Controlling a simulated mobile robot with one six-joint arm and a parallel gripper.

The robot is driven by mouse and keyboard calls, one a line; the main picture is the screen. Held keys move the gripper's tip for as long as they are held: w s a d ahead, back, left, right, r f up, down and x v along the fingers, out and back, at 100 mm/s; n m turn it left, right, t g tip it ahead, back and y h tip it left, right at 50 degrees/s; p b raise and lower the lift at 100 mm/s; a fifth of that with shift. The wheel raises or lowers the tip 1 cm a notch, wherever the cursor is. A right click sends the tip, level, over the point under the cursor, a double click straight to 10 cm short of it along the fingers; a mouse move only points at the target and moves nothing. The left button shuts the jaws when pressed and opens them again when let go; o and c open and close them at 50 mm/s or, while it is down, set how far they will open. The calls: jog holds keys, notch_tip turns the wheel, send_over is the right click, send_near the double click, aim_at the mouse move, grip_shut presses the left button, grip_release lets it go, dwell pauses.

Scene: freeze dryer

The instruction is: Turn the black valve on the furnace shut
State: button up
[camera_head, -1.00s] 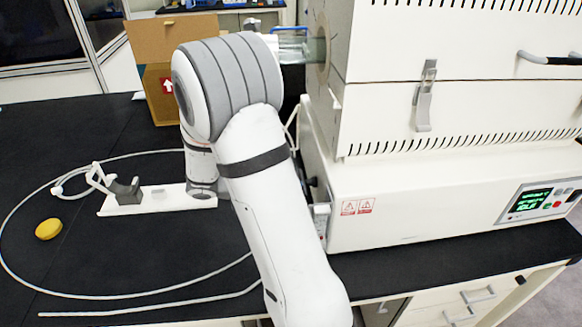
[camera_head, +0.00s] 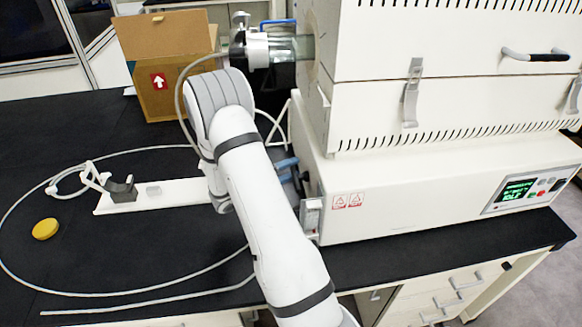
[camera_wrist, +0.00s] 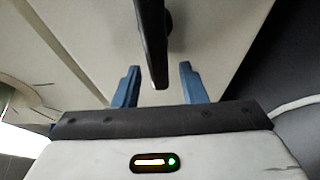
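The white furnace (camera_head: 420,190) stands on the black bench at the right, a glass tube (camera_head: 296,46) leaving its upper left side. In the wrist view, a long black bar (camera_wrist: 151,35), which looks like the valve handle, reaches down from the top with a dark round mount behind it on a pale panel. My gripper (camera_wrist: 158,84) has two blue fingers apart, one on each side of the bar's lower end, with gaps visible. In the head view, my gripper (camera_head: 287,170) is beside the furnace's lower left side, partly behind my arm. The valve is not clear there.
A metal end fitting with hoses (camera_head: 257,48) is on the tube above my arm. A cardboard box (camera_head: 165,95) stands behind. A white stand (camera_head: 165,195), a yellow disc (camera_head: 45,229) and looped white tubing (camera_head: 95,294) lie on the bench at left. The left bench top has free room.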

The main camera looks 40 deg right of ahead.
jog(key=shift+d, duration=0.35)
jog(key=shift+c, duration=0.5)
grip_shut()
